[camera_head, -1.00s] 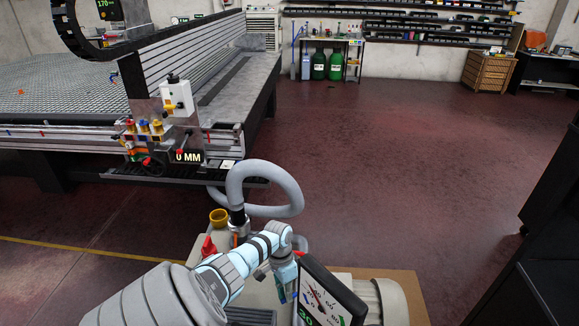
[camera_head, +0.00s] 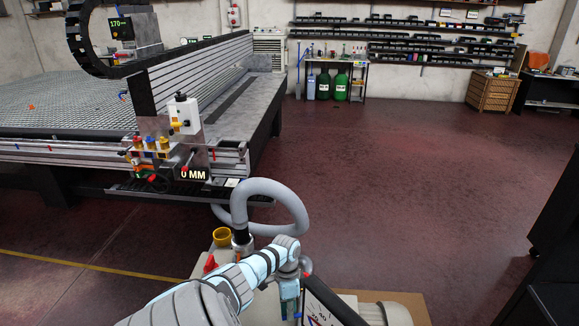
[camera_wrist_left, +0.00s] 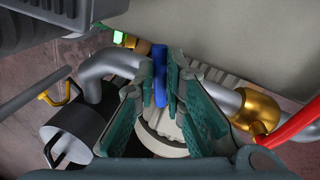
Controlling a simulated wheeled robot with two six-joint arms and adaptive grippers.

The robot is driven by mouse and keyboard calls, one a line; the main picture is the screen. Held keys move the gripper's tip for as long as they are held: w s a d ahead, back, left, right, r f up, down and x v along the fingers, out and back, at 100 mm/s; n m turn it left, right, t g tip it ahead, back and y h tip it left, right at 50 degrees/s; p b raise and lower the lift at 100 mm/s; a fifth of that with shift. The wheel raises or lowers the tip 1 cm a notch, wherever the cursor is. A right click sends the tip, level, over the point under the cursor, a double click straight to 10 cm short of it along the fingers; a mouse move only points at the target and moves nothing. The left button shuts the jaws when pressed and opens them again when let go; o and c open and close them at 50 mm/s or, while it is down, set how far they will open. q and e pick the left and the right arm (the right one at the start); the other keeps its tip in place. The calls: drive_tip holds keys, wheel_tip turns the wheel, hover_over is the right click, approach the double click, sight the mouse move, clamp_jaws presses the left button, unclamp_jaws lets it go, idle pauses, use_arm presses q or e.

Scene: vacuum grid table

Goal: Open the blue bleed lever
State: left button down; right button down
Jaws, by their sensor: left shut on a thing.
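The blue bleed lever (camera_wrist_left: 159,75) shows in the left wrist view as a short blue bar standing upright between the fingers. My left gripper (camera_wrist_left: 163,90) has its green-padded fingers closed on both sides of it. The lever cannot be made out there. My right gripper is not in view.
In the left wrist view, grey pipes (camera_wrist_left: 110,65), a brass fitting (camera_wrist_left: 257,108) and a red handle (camera_wrist_left: 295,125) surround the fingers. Open floor lies to the right.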

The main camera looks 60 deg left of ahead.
use_arm(q)
drive_tip(key=c, duration=1.7)
unclamp_jaws()
drive_tip(key=shift+w+f, duration=0.1)
drive_tip(key=shift+f, duration=0.05)
drive_tip(key=shift+o, duration=0.2)
wheel_tip(320, 180, up, 12)
drive_tip(key=a, duration=0.2)
drive_tip(key=shift+w, duration=0.35)
drive_tip(key=shift+a+f, duration=0.1)
